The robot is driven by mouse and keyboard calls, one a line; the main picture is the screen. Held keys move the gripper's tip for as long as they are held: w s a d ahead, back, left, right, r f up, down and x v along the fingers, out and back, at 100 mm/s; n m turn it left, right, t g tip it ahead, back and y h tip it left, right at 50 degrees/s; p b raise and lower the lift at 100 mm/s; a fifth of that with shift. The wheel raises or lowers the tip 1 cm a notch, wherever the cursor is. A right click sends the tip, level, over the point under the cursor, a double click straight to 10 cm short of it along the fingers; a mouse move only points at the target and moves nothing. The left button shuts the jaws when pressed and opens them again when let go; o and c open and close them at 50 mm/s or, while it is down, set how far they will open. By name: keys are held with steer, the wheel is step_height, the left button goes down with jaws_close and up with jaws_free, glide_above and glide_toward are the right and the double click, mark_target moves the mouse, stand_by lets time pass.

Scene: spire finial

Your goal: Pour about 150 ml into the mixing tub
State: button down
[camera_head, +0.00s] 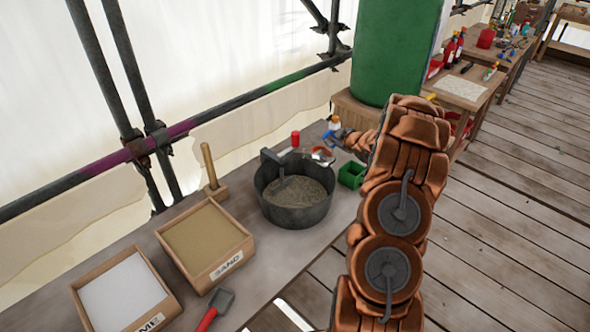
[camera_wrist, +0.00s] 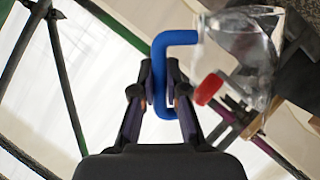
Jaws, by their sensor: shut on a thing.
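My gripper (camera_wrist: 160,92) is shut on the blue handle (camera_wrist: 160,62) of a clear jug (camera_wrist: 243,48). The jug appears to hold clear liquid; its level and exact tilt cannot be told. My arm hides most of the gripper there. Whether liquid is flowing cannot be seen.
A sand box (camera_head: 232,264) and a white-powder box (camera_head: 160,314) stand left of the tub. A red cup (camera_head: 295,139) is behind it, and a green box (camera_head: 351,175) is to its right. A red-handled tool (camera_head: 208,318) lies in front. A green barrel (camera_head: 390,50) stands behind.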

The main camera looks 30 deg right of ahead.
steer(key=shift+d, duration=0.15)
steer(key=shift+d+f+m+y, duration=0.25)
steer(key=shift+d+m, duration=0.15)
steer(key=shift+d, duration=0.15)
steer(key=shift+d+f+m+y, duration=0.1)
steer(key=shift+d+m+y, duration=0.15)
steer(key=shift+d+m, duration=0.25)
steer(key=shift+d+f+m+y, duration=1.7)
steer(key=shift+d+f+m, duration=0.15)
steer(key=shift+d, duration=0.25)
